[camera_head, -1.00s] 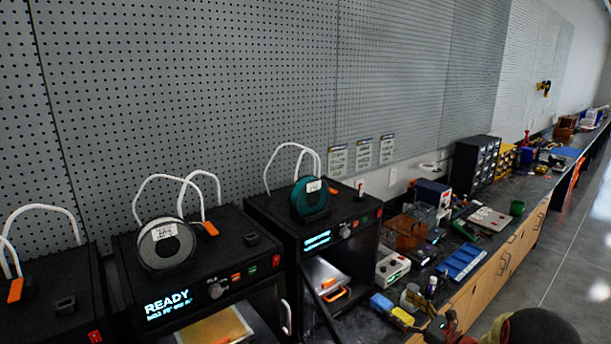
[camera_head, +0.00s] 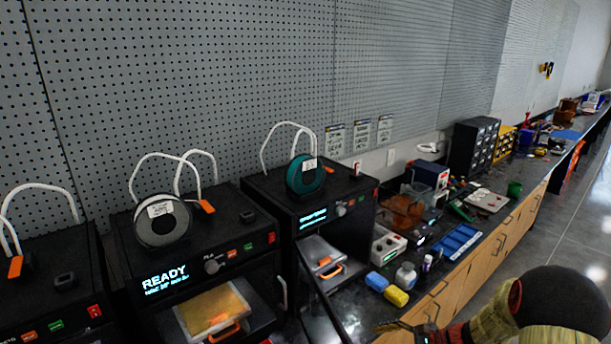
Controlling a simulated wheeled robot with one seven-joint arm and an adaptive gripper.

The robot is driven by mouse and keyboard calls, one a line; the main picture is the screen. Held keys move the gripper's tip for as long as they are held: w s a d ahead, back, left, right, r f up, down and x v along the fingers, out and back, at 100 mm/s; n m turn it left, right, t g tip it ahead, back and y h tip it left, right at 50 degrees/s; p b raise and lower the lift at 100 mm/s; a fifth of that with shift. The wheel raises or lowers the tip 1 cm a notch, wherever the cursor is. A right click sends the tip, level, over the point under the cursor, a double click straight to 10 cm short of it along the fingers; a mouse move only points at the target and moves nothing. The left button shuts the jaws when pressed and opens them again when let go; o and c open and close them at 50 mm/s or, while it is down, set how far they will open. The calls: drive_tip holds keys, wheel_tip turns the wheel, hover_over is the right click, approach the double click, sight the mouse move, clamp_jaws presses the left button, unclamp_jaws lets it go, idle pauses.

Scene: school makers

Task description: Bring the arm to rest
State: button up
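My arm shows at the lower right edge, with a large dark rounded joint and olive and red links. It reaches left along the bottom edge of the picture. Its end, my gripper (camera_head: 400,327), is partly cut off by the bottom edge and small in view. Whether its fingers are open or shut cannot be made out. No held object can be made out. It appears in front of the bench, below the blue and yellow bottles.
Black 3D printers (camera_head: 207,258) stand at left; the right one's door hangs open. White bottle (camera_head: 405,275), yellow bottle (camera_head: 396,296), grey-white box (camera_head: 388,245) and blue tray (camera_head: 457,242) crowd the bench. Drawer cabinet (camera_head: 473,146) stands farther back. The floor (camera_head: 570,235) at right is clear.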

drive_tip(key=s+a+r+n+h+b, duration=0.1)
drive_tip(key=s+r+n+h+b, duration=0.2)
drive_tip(key=s+r+n, duration=0.3)
drive_tip(key=s+r+n+t+h+b, duration=0.1)
drive_tip(key=s+r+n+h+b, duration=0.2)
drive_tip(key=s, duration=1)
drive_tip(key=s+a+r+n+h+b, duration=0.1)
drive_tip(key=s+r+n+h+b, duration=0.2)
drive_tip(key=s+r+n+h, duration=0.2)
drive_tip(key=s+r+n, duration=0.3)
drive_tip(key=s+n, duration=0.1)
drive_tip(key=s, duration=0.1)
drive_tip(key=shift+s+a+r+t, duration=0.15)
drive_tip(key=shift+a+r+t, duration=0.15)
drive_tip(key=shift+a+r, duration=0.05)
